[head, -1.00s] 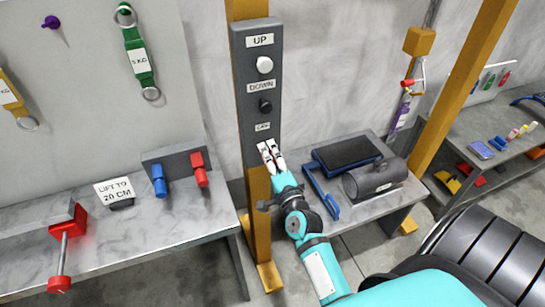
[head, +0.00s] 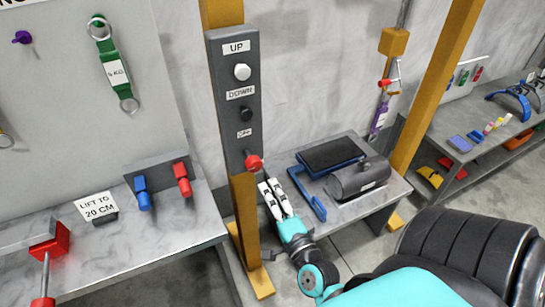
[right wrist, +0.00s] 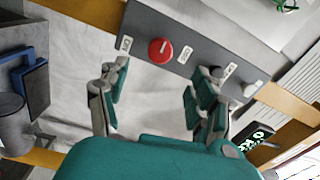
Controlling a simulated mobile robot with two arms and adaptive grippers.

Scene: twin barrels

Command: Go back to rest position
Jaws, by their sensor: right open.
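My right gripper (head: 271,190) is in the middle of the head view, just below and to the right of the red knob (head: 253,162) on the grey control panel (head: 227,75). Its fingers are apart and empty in the right wrist view (right wrist: 157,85). There the red knob (right wrist: 160,50) shows beyond the fingertips, with a gap between. The panel also carries a white UP button (head: 242,72) and a black DOWN button (head: 246,115). My left gripper is not in view.
The panel hangs on a yellow post (head: 246,220). A grey bench (head: 120,255) with red and blue clamps stands left. A low table (head: 345,210) with a black cylinder (head: 358,180) and blue frame (head: 306,192) stands right of the gripper. Floor shows between them.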

